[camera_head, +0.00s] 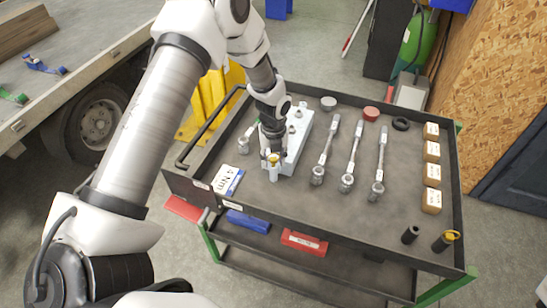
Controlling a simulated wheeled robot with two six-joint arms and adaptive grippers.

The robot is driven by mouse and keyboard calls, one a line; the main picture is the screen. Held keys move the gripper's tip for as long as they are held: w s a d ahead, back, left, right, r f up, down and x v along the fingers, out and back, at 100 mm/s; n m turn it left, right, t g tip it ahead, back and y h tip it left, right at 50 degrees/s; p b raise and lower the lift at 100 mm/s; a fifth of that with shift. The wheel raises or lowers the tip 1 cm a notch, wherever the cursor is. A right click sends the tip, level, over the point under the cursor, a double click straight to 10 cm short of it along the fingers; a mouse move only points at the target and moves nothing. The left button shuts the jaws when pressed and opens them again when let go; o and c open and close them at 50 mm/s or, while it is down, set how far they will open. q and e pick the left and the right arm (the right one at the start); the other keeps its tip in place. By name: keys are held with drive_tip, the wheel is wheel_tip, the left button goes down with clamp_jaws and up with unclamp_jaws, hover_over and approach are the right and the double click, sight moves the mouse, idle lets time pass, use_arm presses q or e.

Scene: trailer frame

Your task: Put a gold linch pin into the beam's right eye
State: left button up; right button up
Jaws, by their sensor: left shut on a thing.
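My left gripper (272,156) reaches down over the left part of the cart's top. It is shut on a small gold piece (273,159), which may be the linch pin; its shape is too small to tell. A short pale cylinder (273,174) shows directly below the fingertips; I cannot tell whether it touches the gold piece. A long pale block (299,143) with small round fittings on top lies just right of the gripper, partly hidden by it. I cannot make out the beam or its right eye for certain. My right gripper is out of view.
The dark cart top (325,208) has a raised rim. Small tan boxes (431,152) line the right side. A white-and-blue card (228,180) lies front left. The front middle is clear.

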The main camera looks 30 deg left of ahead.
use_arm(q)
drive_tip(key=shift+f, duration=0.25)
drive_tip(key=o, duration=1.1)
drive_tip(key=shift+r, duration=0.1)
drive_tip(key=shift+r, duration=0.1)
wheel_tip(320, 180, up, 12)
drive_tip(key=shift+f, duration=0.1)
drive_tip(key=shift+f, duration=0.1)
